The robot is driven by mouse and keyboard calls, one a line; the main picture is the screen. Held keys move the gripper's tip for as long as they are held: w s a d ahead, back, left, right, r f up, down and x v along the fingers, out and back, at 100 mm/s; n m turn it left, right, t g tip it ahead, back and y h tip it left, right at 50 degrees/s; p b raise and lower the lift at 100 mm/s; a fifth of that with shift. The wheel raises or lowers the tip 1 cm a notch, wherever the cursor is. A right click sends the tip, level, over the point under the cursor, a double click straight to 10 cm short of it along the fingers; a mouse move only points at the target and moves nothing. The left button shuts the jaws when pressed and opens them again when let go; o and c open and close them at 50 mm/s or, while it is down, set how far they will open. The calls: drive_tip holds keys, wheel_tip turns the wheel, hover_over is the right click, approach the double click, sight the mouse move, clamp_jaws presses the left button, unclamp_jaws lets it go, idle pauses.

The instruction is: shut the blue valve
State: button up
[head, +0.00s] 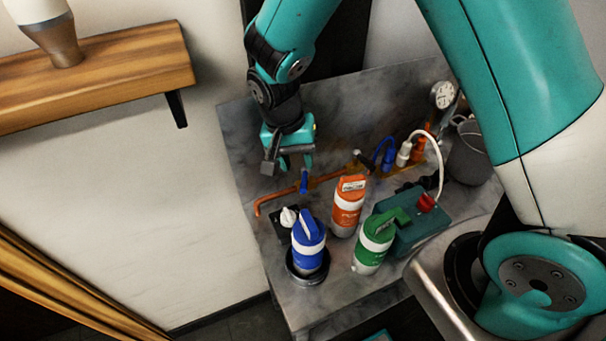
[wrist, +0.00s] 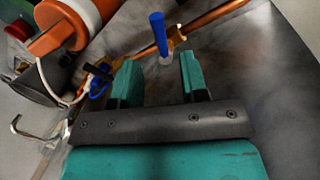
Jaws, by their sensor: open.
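The blue valve (head: 304,181) is a small blue handle on a copper pipe (head: 276,197) low along the marble back panel. In the wrist view the blue valve handle (wrist: 158,33) points away from the pipe (wrist: 205,22), roughly crosswise to it. My gripper (head: 288,163) hangs just above and left of the valve in the head view. In the wrist view my gripper (wrist: 160,72) is open and empty, with the valve beyond the fingertips, roughly centred in the gap. The fingers appear apart from the valve.
Blue (head: 309,243), orange (head: 347,206) and green (head: 374,242) canisters stand in front of the pipe. A teal box (head: 418,233) with a white cable, a gauge (head: 443,95) and a grey bucket (head: 470,155) are to the right. A wooden shelf (head: 120,62) is at left.

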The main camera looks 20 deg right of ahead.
sight(303, 181)
drive_tip(key=f, duration=0.4)
drive_tip(key=d+f+p, duration=0.1)
drive_tip(key=f, duration=0.1)
drive_tip(key=shift+s+f, duration=0.1)
drive_tip(key=shift+s, duration=0.2)
drive_tip(key=shift+c, duration=0.4)
clamp_jaws()
